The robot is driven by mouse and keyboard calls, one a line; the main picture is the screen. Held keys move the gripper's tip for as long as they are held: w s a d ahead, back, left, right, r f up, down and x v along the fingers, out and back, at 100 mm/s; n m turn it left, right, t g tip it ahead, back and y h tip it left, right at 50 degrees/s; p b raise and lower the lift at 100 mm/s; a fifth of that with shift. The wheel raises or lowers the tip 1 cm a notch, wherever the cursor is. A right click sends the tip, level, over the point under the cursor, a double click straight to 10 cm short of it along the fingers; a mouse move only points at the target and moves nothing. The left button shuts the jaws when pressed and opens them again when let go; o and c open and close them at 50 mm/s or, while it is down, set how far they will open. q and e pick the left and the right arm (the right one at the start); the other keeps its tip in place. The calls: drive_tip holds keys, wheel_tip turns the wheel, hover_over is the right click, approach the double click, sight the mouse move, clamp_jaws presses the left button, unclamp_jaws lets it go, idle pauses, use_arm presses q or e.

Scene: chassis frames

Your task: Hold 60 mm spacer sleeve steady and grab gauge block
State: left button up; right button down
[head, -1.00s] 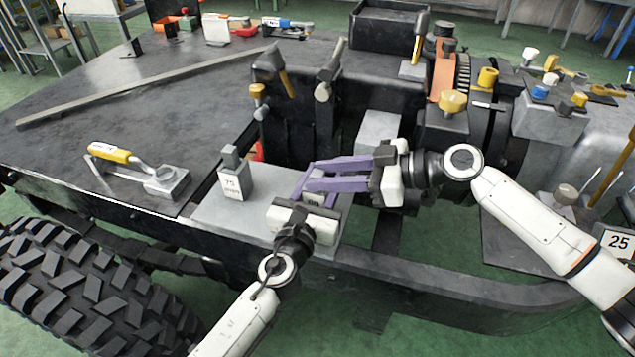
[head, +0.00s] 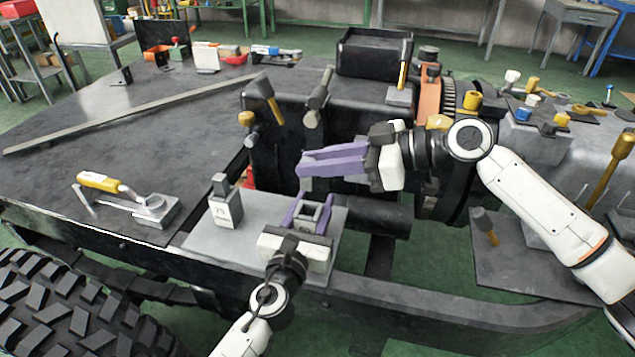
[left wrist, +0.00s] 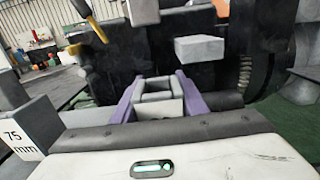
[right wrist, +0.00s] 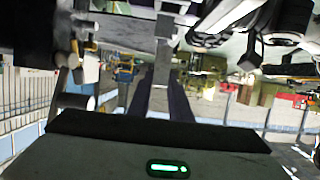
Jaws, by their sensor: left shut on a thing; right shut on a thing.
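The spacer sleeve (head: 311,213) is a grey, square, hollow piece on the grey plate. It also shows in the left wrist view (left wrist: 157,103), standing between two purple fingers. My left gripper (head: 308,217) is shut on it from the near side. My right gripper (head: 303,163) is above and behind the sleeve, apart from it, with its purple fingers pointing left. In the right wrist view its fingers close on a narrow grey piece, seemingly the gauge block (right wrist: 161,75); the head view hides most of it.
A block marked 75 (head: 226,207) stands on the grey plate (head: 215,245), left of the sleeve. A yellow-handled tool (head: 105,183) lies farther left. Hammers and a black housing (head: 285,150) stand behind. The dark panel at left is largely clear.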

idle(0.3)
use_arm(q)
drive_tip(key=o, duration=1.2)
drive_tip(key=shift+s, duration=0.1)
